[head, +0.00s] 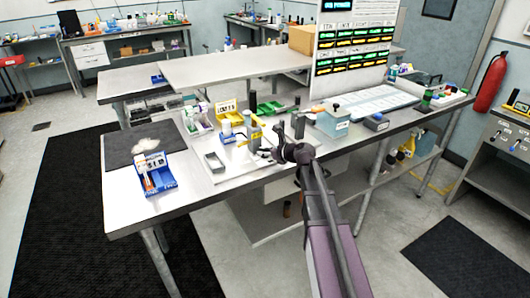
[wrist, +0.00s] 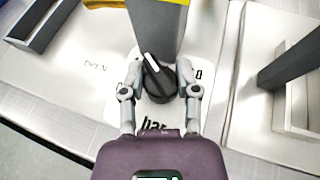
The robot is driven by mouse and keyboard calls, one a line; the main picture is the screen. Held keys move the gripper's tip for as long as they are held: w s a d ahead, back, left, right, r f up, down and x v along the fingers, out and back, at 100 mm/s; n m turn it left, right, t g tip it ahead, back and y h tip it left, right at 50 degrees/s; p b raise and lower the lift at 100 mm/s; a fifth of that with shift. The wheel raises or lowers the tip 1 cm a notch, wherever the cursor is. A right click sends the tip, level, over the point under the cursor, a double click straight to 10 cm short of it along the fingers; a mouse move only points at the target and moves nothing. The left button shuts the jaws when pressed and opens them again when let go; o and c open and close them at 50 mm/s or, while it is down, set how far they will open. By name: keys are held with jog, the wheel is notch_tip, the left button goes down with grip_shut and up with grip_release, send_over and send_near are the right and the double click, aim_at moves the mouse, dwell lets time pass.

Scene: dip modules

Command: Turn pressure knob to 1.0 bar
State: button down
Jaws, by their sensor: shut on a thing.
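The pressure knob (wrist: 157,80) is black and round with a white pointer line on top, seen in the wrist view. The pointer is tilted up and a little to the left. It sits on a white label plate (wrist: 203,47) with part of the word "bar" and a "0" showing; the rest of the scale is hidden. My gripper (wrist: 159,78) has one finger on each side of the knob and is shut on it. In the head view my gripper (head: 272,154) is over the white board on the workbench, and the knob is too small to tell there.
A yellow-grey post (wrist: 157,25) stands just behind the knob. A grey bracket (wrist: 285,80) stands to the right and a grey tray (wrist: 40,22) to the left. In the head view, a blue rack (head: 155,178) stands on the bench (head: 125,205) at left.

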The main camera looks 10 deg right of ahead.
dwell(0.3)
jog(key=shift+c, duration=1.8)
grip_release()
jog(key=shift+w+n+g+y, duration=0.1)
jog(key=shift+n+g+y, duration=0.2)
jog(key=shift+n+y, duration=0.1)
jog(key=shift+d+n+g+y, duration=0.1)
jog(key=shift+n+g+y, duration=0.7)
jog(key=shift+n+g, duration=0.15)
jog(key=p+v, duration=0.5)
jog(key=v, duration=0.8)
jog(key=shift+s+d, duration=0.15)
jog(key=shift+s, duration=0.3)
jog(key=shift+r, duration=0.1)
jog(key=c, duration=0.3)
jog(key=shift+w+d+r+n+g+y+p, duration=0.35)
jog(key=shift+w+d+n+g+y+p, duration=0.2)
jog(key=shift+d+n+g, duration=0.2)
jog(key=shift+w+d+r+n+g+y+p, duration=0.35)
jog(key=shift+w+d+n+g+y, duration=0.1)
jog(key=shift+w+d+n+g, duration=0.25)
jog(key=shift+c, duration=0.2)
